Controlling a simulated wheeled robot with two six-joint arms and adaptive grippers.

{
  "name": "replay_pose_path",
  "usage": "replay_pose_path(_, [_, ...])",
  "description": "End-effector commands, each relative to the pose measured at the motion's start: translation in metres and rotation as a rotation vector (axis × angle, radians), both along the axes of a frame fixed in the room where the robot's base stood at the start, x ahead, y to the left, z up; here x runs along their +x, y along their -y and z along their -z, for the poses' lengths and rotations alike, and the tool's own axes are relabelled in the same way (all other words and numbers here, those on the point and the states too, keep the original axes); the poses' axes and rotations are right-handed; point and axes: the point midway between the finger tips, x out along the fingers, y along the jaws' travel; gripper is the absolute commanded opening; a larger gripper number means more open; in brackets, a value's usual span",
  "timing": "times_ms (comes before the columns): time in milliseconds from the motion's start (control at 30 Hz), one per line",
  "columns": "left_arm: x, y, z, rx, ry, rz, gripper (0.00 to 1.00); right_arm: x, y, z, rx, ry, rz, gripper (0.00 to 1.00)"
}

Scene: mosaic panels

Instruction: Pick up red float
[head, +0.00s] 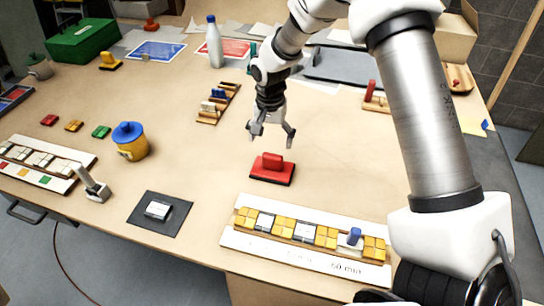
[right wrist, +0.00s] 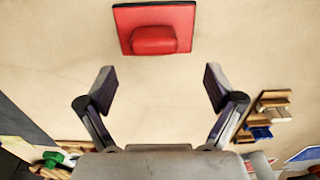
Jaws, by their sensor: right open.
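The red float (head: 272,169) lies flat on the wooden table, with a red block handle on top of a red plate with a dark underside. It also shows at the top middle of the right wrist view (right wrist: 155,27). My right gripper (head: 272,139) is open and empty, above and just behind the float in the head view. In the right wrist view its two fingers (right wrist: 160,88) are spread wide, and the float lies beyond their tips, not between them. My left gripper is not in view.
A mosaic panel (head: 230,240) with yellow and white tiles lies at the front. A yellow pot with a blue lid (head: 131,150) stands to the left. A wooden rack (head: 206,119) and a white bottle (head: 214,50) are farther back. The table around the float is clear.

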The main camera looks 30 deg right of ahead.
Motion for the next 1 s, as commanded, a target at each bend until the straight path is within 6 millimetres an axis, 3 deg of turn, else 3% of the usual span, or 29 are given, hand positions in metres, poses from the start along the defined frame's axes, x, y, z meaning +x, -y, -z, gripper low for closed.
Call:
replay_pose_path(267, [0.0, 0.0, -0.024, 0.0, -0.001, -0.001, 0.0, -0.005, 0.004, 0.039, 0.0, -0.006, 0.001, 0.92])
replay_pose_path(400, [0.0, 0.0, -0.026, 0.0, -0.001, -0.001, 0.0, -0.004, 0.004, 0.06, -0.001, -0.001, 0.0, 0.92])
replay_pose_path(600, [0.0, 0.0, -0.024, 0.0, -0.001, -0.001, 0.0, -0.004, 0.004, 0.063, 0.0, 0.001, 0.0, 0.92])
replay_pose_path(633, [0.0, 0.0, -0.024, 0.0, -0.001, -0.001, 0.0, -0.004, 0.004, 0.063, 0.0, 0.001, 0.0, 0.88])
replay_pose_path(800, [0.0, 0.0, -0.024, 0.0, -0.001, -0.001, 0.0, -0.004, 0.004, 0.063, 0.0, 0.001, 0.0, 0.28])
replay_pose_path(833, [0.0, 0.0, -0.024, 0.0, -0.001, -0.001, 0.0, -0.004, 0.004, 0.063, 0.0, 0.001, 0.0, 0.2])
replay_pose_path(1000, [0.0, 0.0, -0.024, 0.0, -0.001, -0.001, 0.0, -0.004, 0.004, 0.063, 0.0, 0.001, 0.0, 0.2])
